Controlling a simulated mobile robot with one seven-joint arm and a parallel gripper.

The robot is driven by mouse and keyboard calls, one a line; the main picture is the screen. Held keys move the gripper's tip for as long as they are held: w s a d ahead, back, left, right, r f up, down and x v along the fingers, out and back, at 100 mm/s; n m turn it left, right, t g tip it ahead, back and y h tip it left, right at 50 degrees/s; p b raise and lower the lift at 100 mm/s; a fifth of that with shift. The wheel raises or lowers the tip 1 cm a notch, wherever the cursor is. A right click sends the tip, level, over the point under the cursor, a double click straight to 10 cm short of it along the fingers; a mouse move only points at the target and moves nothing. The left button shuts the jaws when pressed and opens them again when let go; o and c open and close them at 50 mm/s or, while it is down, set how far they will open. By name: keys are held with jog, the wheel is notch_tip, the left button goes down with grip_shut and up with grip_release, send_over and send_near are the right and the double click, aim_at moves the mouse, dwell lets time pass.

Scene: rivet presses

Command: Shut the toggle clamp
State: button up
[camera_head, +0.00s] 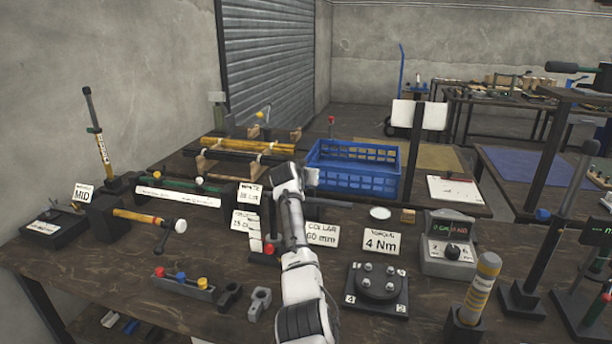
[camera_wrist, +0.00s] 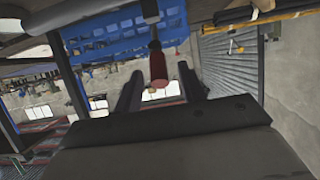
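In the wrist view, a red handle (camera_wrist: 157,66) on a pale metal rod, likely the toggle clamp's handle, shows between the two dark fingers of my gripper (camera_wrist: 160,72). The fingers are apart, and I see no contact with the handle. How deep the handle lies between them is unclear. In the head view, my white and dark arm rises over the bench and hides the fingers. A small red tip (camera_head: 268,248) on a dark fitting shows just left of my arm. I cannot tell whether it is the same handle. The clamp's body is not clearly visible.
A blue crate (camera_head: 356,184) stands behind my arm. A 60 mm collar sign (camera_head: 322,235), a 4 Nm torque sign (camera_head: 382,241) and a round bolted plate (camera_head: 377,288) stand right of it.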

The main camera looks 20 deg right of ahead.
jog(key=shift+r, duration=0.1)
notch_tip(320, 180, up, 20)
dwell(0.5)
